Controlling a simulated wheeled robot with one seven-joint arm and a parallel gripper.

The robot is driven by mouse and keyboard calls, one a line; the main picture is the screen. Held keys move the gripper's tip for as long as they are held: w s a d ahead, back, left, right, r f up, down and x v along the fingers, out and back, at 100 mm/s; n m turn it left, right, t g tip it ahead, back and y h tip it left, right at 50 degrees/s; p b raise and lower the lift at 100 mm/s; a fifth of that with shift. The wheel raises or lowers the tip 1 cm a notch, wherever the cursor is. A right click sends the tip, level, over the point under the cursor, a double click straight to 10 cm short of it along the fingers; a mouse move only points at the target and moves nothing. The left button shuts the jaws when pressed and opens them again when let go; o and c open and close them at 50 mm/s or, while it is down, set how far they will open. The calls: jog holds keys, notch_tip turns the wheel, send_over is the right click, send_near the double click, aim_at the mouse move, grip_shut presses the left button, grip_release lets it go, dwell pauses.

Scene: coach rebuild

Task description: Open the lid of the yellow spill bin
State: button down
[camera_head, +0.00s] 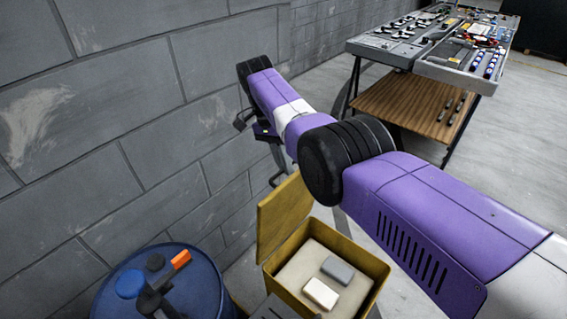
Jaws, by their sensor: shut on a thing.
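The yellow spill bin (368,262) stands on the floor at the bottom middle. Its lid (284,214) is raised, standing steeply up on the bin's left side, so the inside shows. A white block (320,293) and a grey block (338,270) lie on a pale surface inside. My gripper (277,180) is at the lid's upper edge, small and partly behind my arm. It is shut on the lid, though the exact contact is hard to see.
A blue drum (205,285) with black and orange items on top stands left of the bin. A grey block wall (110,120) runs close along the left. A workbench (420,105) with tool trays stands at the back right.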

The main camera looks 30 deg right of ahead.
jog(key=shift+s+a+f, duration=0.1)
jog(key=shift+s+f, duration=0.05)
jog(key=shift+f, duration=0.2)
jog(key=c, duration=1.5)
grip_release()
jog(key=shift+r, duration=0.2)
